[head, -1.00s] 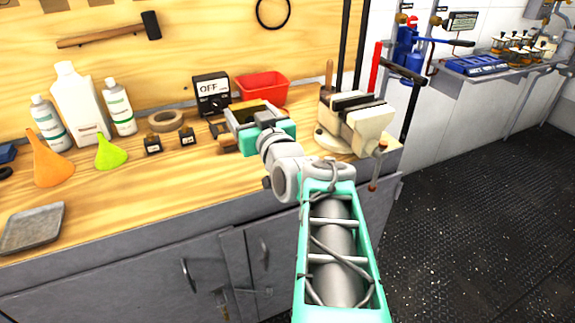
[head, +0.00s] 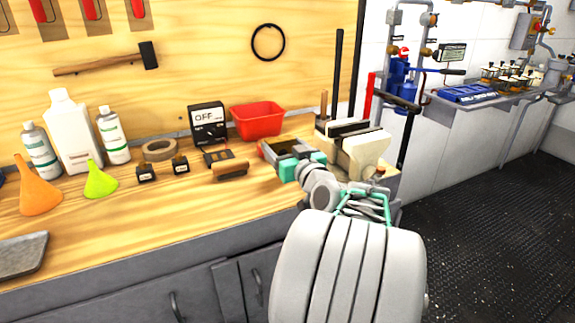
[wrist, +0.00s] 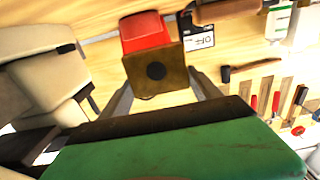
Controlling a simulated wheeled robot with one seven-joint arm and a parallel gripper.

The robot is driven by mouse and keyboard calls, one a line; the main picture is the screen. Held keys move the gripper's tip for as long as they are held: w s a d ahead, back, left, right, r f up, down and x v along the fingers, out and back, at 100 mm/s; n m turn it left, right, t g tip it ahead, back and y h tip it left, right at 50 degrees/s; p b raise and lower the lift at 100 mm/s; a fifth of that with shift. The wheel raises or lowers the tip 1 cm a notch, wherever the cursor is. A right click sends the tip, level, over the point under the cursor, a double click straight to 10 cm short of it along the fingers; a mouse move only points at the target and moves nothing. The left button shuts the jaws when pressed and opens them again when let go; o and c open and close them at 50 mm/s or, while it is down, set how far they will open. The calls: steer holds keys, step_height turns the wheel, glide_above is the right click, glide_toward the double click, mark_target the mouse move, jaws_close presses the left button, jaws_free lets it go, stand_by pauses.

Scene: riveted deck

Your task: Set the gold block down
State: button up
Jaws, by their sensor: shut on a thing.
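The gold block (wrist: 156,75) shows in the wrist view as a brownish-gold square face with a dark round spot, between the two grey fingers. My gripper (wrist: 160,92) is shut on it. In the head view my gripper (head: 285,153) is over the right part of the wooden workbench (head: 215,215), just left of the vise (head: 358,150). The block is mostly hidden there by the gripper body. I cannot tell whether its underside touches the bench.
A red bin (head: 257,121) stands behind the gripper, with the OFF switch box (head: 207,125) left of it.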

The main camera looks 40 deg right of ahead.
steer(key=shift+w+d+f, duration=0.2)
steer(key=shift+d+f, duration=0.45)
steer(key=shift+f, duration=0.05)
steer(key=shift+w+d+f+b, duration=0.15)
steer(key=shift+f+b, duration=0.1)
steer(key=shift+f, duration=0.35)
steer(key=shift+s+d+f+b, duration=0.15)
steer(key=shift+f+b, duration=0.1)
steer(key=shift+f, duration=0.35)
steer(key=shift+w+d+f+b, duration=0.15)
steer(key=shift+f+b, duration=0.1)
steer(key=shift+f, duration=0.35)
steer(key=shift+f, duration=0.2)
steer(key=o, duration=1.9)
steer(key=shift+r+p, duration=0.1)
steer(key=shift+p, duration=0.2)
